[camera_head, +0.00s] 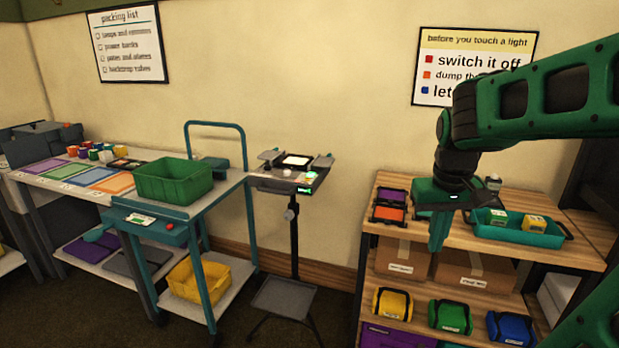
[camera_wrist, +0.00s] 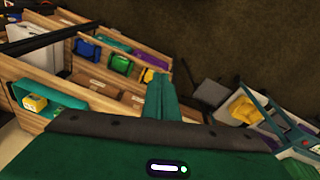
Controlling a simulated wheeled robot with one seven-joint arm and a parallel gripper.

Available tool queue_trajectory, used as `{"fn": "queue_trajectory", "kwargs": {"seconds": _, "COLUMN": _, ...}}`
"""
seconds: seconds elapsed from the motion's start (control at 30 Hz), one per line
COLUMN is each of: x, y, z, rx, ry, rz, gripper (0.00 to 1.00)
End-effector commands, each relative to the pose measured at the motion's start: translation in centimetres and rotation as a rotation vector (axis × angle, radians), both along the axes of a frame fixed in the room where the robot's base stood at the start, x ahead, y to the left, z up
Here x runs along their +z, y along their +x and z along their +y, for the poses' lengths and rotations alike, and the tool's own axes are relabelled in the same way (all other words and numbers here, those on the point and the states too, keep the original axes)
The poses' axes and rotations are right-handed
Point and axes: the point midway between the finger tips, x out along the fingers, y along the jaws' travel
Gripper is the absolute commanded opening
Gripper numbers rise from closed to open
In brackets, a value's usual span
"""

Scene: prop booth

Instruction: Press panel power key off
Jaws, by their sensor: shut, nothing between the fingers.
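A small light panel (camera_head: 296,160) with a bright lit face sits on a dark stand in the middle of the head view. Small keys and a green lit readout (camera_head: 305,190) show on its front edge; which one is the power key is too small to tell. My gripper (camera_head: 437,244) is shut and empty, its green fingers pointing down in front of the wooden shelf, to the right of the panel and apart from it. In the wrist view my shut fingers (camera_wrist: 160,97) show at the centre; I cannot make out the panel's keys there.
A teal cart (camera_head: 155,212) with a green crate (camera_head: 174,181) stands left of the panel. The wooden shelf (camera_head: 480,235) on the right holds a teal tray (camera_head: 518,238), boxes and coloured bags. The panel stand has a low grey tray (camera_head: 283,297).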

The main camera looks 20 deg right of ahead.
Motion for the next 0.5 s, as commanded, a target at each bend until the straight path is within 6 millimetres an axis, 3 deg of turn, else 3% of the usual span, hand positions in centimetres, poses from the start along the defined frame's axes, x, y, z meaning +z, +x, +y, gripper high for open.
{"fn": "queue_trajectory", "kwargs": {"seconds": 0.03, "x": 0.6, "y": 2.1, "z": -0.4, "rx": 0.025, "ry": -0.02, "rz": -0.013, "gripper": 0.0}}
{"fn": "queue_trajectory", "kwargs": {"seconds": 0.23, "x": 2.9, "y": 10.3, "z": -1.2, "rx": 0.125, "ry": -0.102, "rz": -0.075, "gripper": 0.0}}
{"fn": "queue_trajectory", "kwargs": {"seconds": 0.5, "x": 5.5, "y": 21.5, "z": -0.8, "rx": 0.267, "ry": -0.213, "rz": -0.157, "gripper": 0.0}}
